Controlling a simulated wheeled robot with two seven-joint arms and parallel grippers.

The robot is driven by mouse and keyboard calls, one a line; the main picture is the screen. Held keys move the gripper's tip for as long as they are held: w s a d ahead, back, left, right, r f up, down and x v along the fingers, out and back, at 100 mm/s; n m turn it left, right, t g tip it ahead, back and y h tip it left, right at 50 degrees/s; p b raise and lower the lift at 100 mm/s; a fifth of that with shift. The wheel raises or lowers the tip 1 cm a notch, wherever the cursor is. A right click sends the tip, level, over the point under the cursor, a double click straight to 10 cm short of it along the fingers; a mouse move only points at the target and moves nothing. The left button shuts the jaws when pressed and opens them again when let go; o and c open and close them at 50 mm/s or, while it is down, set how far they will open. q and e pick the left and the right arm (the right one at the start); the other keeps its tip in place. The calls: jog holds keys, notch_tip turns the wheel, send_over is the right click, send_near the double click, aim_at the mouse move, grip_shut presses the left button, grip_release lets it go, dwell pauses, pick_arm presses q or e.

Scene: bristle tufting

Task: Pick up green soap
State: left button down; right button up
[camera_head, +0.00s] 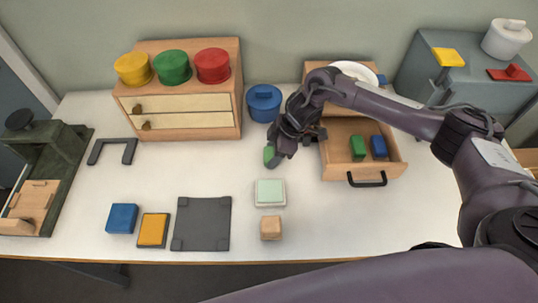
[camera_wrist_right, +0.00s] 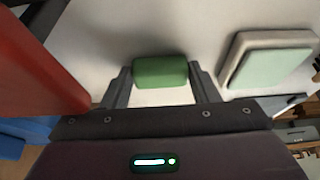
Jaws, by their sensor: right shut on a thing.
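The green soap (camera_head: 269,156) is a small rounded green block near the middle of the table. My right gripper (camera_head: 279,151) is shut on it. In the right wrist view the green soap (camera_wrist_right: 160,71) sits between the two fingers (camera_wrist_right: 162,84). I cannot tell whether it touches the table. Below it in the head view is a whitish dish with a pale green top (camera_head: 270,192), which also shows in the wrist view (camera_wrist_right: 275,65). My left gripper is not in view.
An open drawer (camera_head: 338,172) at right holds a green block (camera_head: 358,148) and a blue block (camera_head: 379,147). A blue pot (camera_head: 264,103) stands behind the gripper. A wooden cube (camera_head: 271,228) and a dark mat (camera_head: 202,224) lie in front.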

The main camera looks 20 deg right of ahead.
jog(key=shift+c, duration=0.9)
